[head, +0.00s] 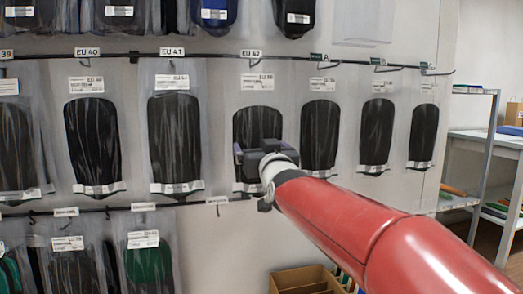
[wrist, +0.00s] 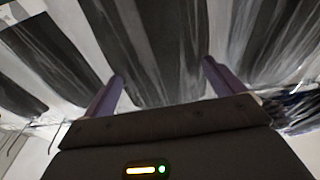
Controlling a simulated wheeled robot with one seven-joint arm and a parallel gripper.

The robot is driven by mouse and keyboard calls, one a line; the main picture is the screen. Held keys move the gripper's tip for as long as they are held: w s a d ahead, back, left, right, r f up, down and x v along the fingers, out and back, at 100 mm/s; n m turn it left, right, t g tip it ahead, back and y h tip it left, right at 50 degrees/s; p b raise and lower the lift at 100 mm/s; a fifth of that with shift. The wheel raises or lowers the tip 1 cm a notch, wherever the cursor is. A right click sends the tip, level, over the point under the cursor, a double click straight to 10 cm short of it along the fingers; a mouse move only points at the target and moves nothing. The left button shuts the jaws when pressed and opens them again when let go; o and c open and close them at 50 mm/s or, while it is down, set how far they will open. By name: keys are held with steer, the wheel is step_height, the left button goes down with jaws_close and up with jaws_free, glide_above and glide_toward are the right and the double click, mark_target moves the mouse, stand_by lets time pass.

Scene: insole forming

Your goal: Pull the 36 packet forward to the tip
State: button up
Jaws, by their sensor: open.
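Clear packets with black insoles hang on wall hooks in the head view. I cannot read a 36 on any label, so I cannot tell which one is the 36 packet. My gripper (head: 257,152) is in front of the packet under the EU 42 tag (head: 254,115) and hides its lower middle. In the wrist view, my gripper (wrist: 163,72) is open, with a purple finger on each side of a dark insole in clear film (wrist: 155,35). I cannot tell whether the fingers touch it.
More packets hang close on both sides, such as the EU 41 packet (head: 174,135) and a smaller packet (head: 319,135). Other packets hang below left (head: 143,262). A cardboard box (head: 300,279) stands below. A shelf rack (head: 470,150) is at the right.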

steer(key=b+v, duration=0.1)
steer(key=v, duration=0.6)
steer(key=shift+s, duration=0.35)
steer(key=shift+d, duration=0.15)
steer(key=s+d+f+m+g+h+p, duration=0.1)
steer(key=s+d+f+g+p, duration=0.1)
steer(key=s+d+f+g, duration=0.2)
steer(key=s+d+f+m+g+h+p, duration=0.1)
steer(key=s+d+f+g, duration=0.4)
steer(key=s+f, duration=0.6)
steer(key=s+d+f+m+g+h+p, duration=0.1)
steer(key=s+d+f+g+h+p, duration=0.2)
steer(key=s, duration=0.9)
steer(key=d+f+g+p, duration=0.1)
steer(key=d+f+p, duration=0.1)
steer(key=d+f, duration=0.1)
steer(key=shift+s+d+f, duration=0.15)
steer(key=shift+s+f, duration=0.1)
steer(key=shift+f, duration=0.65)
